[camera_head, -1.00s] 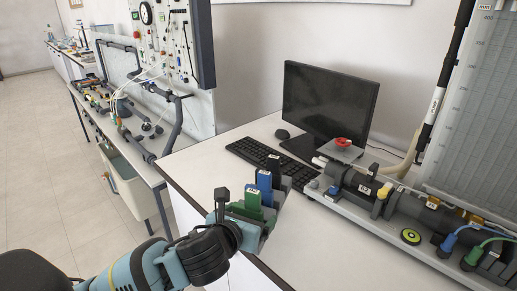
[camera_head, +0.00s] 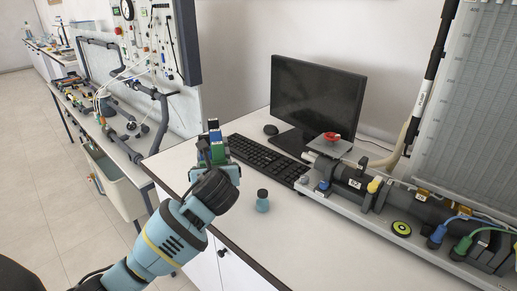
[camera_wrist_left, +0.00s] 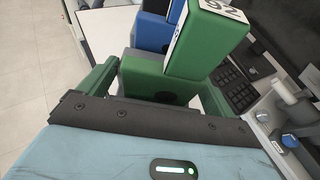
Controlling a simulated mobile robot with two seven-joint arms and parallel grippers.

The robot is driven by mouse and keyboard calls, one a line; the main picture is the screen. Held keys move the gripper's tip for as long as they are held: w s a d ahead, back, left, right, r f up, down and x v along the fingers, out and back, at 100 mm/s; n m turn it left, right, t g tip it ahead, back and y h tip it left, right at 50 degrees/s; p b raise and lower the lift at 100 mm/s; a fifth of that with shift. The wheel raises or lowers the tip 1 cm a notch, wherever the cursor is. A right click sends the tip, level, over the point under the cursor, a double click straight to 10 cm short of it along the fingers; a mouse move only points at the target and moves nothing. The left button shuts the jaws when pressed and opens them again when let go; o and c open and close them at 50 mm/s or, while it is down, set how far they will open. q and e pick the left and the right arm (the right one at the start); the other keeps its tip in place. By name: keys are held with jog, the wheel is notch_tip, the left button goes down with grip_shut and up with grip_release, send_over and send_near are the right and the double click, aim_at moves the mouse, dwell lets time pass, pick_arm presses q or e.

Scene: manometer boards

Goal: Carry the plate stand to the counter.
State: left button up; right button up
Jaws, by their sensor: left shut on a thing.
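The plate stand (camera_head: 217,152) is a dark holder with upright green and blue blocks. It is in my left gripper (camera_head: 212,166), in front of the white counter (camera_head: 300,236) near its left edge in the head view. In the left wrist view the green block (camera_wrist_left: 160,80) is close up between the fingers, with a blue block (camera_wrist_left: 152,33) behind it and a labelled green block (camera_wrist_left: 208,40) at the top. My left gripper is shut on the stand. The stand's underside is hidden, so I cannot tell its height above the counter. My right gripper is not in view.
A small teal jar with a dark cap (camera_head: 262,201) stands on the counter right of my gripper. A keyboard (camera_head: 265,160) and monitor (camera_head: 315,97) are behind. A pipe rig (camera_head: 400,205) fills the right side. The counter's front middle is clear.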

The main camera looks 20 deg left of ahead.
pick_arm(q)
jog(key=w+a+n+y, duration=0.1)
jog(key=w+a+n+g+y, duration=0.1)
jog(key=a, duration=0.1)
jog(key=a+f+n+g+y, duration=0.1)
jog(key=shift+w+a+n, duration=0.25)
jog(key=shift+w+n, duration=0.05)
jog(key=shift+w, duration=0.1)
jog(key=f+n+g, duration=0.1)
jog(key=a+f+n+g+y, duration=0.1)
jog(key=w+f+g+y, duration=0.1)
jog(key=shift+a+f+n, duration=0.2)
jog(key=shift+f+n, duration=0.15)
jog(key=shift+n, duration=0.05)
jog(key=shift+s+d+f+n+g+y, duration=0.15)
jog(key=shift+f+n+g+y, duration=0.1)
jog(key=shift+f, duration=0.15)
jog(key=shift+w+d+f+n+g+y, duration=0.1)
jog(key=shift+d+f+n+g+y, duration=0.05)
jog(key=shift+f+n+g, duration=0.15)
